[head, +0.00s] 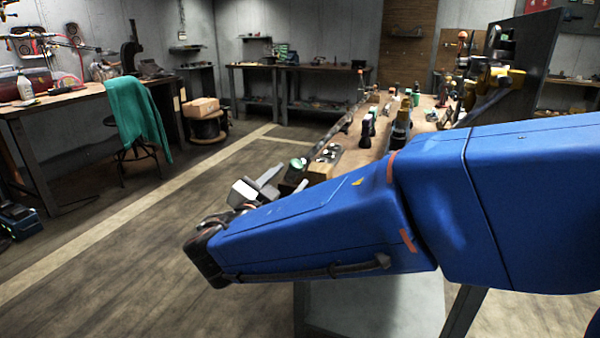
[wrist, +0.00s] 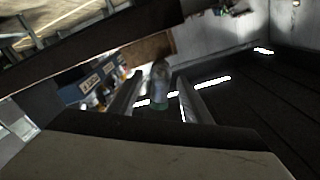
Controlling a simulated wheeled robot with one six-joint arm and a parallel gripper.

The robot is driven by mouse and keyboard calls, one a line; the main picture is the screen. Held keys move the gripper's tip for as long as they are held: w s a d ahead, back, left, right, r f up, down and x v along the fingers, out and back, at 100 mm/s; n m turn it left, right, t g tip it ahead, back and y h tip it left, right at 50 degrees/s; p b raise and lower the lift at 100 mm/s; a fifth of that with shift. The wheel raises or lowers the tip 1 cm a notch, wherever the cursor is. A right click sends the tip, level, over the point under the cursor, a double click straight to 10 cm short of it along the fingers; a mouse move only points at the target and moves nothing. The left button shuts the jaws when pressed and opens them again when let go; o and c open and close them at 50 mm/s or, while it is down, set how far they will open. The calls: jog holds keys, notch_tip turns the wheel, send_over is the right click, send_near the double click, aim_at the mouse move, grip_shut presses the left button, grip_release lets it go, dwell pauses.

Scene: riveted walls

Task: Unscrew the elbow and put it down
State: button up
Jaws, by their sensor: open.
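My gripper (head: 272,183) is open at the end of my blue arm, beside the near left end of the workbench in the head view. In the wrist view its two dark fingers stand apart (wrist: 160,78) with a gap between them. A pale grey-blue, blurred thing (wrist: 159,88) with a greenish lower end shows in that gap. I cannot tell whether it is the elbow, or how far it is from the fingers. I cannot make out the elbow for sure in the head view, where my arm hides part of the bench.
The workbench (head: 345,158) carries several tools and fittings, with a green round thing (head: 298,163) near its left end. A dark upright panel (head: 528,60) stands at its right. A stool with a teal cloth (head: 135,115) stands at left. The wooden floor between is clear.

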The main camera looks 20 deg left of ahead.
jog(key=shift+s, duration=0.55)
jog(key=shift+a+m, duration=0.1)
jog(key=shift+m, duration=1.4)
jog(key=shift+s, duration=0.1)
jog(key=s, duration=0.5)
jog(key=shift+s+a, duration=0.25)
jog(key=shift+s, duration=0.15)
